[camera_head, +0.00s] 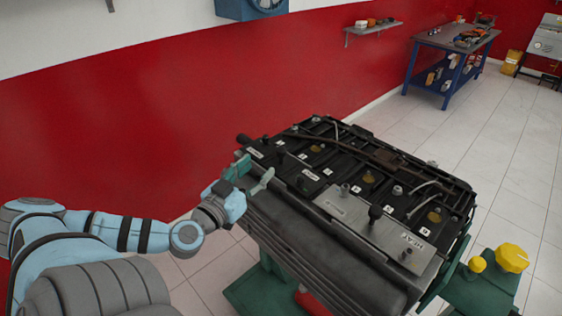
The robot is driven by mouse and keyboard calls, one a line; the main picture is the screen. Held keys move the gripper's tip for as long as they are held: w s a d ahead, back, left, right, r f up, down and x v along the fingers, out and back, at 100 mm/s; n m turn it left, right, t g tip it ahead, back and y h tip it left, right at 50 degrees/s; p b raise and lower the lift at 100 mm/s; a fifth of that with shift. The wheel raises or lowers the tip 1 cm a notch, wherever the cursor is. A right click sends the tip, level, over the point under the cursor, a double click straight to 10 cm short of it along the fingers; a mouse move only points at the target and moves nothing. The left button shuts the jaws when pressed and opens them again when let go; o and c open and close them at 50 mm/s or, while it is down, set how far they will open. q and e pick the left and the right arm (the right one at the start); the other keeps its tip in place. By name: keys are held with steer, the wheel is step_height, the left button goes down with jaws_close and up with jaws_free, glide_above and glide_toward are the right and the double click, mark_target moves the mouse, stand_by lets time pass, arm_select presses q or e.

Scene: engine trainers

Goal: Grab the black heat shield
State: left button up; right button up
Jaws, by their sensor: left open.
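An engine trainer stands in the middle, with a black ribbed top cover (340,160) bearing labelled parts. A grey metal plate (380,228) with small lettering lies along its near edge. Below it a long dark rounded panel (322,246) runs along the near side; it may be the black heat shield, but I cannot tell for sure. My left gripper (254,173) is open at the engine's left end, with its green fingers close to the top corner. Nothing shows between the fingers, and I cannot tell whether they touch the engine. My right gripper is out of view.
A green stand (249,290) carries the engine. Yellow knobs (511,258) stick up at the lower right. A red wall (130,150) is behind. A blue workbench (452,60) with tools stands far back right.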

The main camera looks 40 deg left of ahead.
mark_target(278, 152)
arm_select(q)
steer(key=w+b, duration=0.2)
steer(key=w+a+b, duration=0.1)
steer(key=shift+w+f, duration=0.35)
steer(key=shift+w, duration=0.05)
steer(key=w+b, duration=0.1)
steer(key=w, duration=0.1)
steer(key=w+b, duration=0.1)
steer(key=w, duration=0.1)
steer(key=shift+w+d+r, duration=0.15)
steer(key=shift+w, duration=0.25)
steer(key=shift+w+a+r, duration=0.2)
steer(key=shift+w, duration=1.05)
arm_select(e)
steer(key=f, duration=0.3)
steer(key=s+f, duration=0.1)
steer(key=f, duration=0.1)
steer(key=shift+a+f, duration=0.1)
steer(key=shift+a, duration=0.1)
arm_select(q)
steer(key=shift+c, duration=0.5)
jaws_close()
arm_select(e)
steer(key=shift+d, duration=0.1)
